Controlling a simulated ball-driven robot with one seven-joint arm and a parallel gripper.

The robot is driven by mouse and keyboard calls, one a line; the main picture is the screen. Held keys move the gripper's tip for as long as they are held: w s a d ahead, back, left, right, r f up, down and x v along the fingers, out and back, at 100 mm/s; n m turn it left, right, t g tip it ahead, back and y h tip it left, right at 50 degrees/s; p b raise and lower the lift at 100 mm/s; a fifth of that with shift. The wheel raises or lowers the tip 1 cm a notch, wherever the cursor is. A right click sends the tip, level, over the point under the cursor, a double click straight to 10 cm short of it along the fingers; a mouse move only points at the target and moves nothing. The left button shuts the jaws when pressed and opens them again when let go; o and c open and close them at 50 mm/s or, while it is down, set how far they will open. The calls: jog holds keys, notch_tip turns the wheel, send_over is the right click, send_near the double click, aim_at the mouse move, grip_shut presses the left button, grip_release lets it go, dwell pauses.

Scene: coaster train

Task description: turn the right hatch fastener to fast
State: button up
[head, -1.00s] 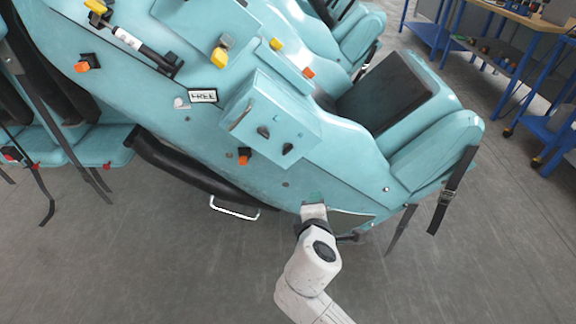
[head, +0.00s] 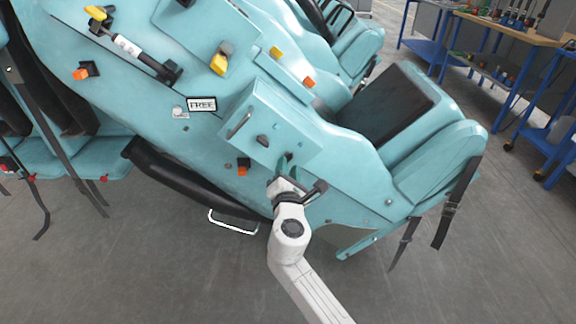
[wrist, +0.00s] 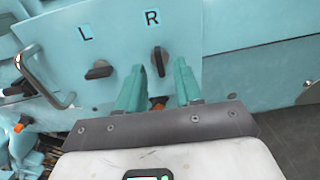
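The right hatch fastener (wrist: 158,60) is a small dark knob below the label R (wrist: 152,17) in the wrist view. Its long side runs roughly up and down the picture. The left fastener (wrist: 98,70) below the label L (wrist: 86,33) lies nearly sideways; it also shows in the head view (head: 262,140). Both sit on the teal hatch panel (head: 268,115). My gripper (wrist: 160,65) is open, its green fingertips on either side of the right fastener with gaps visible. In the head view my gripper (head: 286,163) is at the panel and hides the right fastener.
A metal handle (wrist: 38,75) is on the panel's left side. A FREE sign (head: 202,104) is on the teal car body. An orange-tipped part (head: 243,167) sits below the hatch. A black seat (head: 385,105) is at the right; open floor lies in front.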

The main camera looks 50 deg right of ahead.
jog(key=shift+x, duration=1.1)
jog(key=shift+c, duration=0.5)
grip_shut()
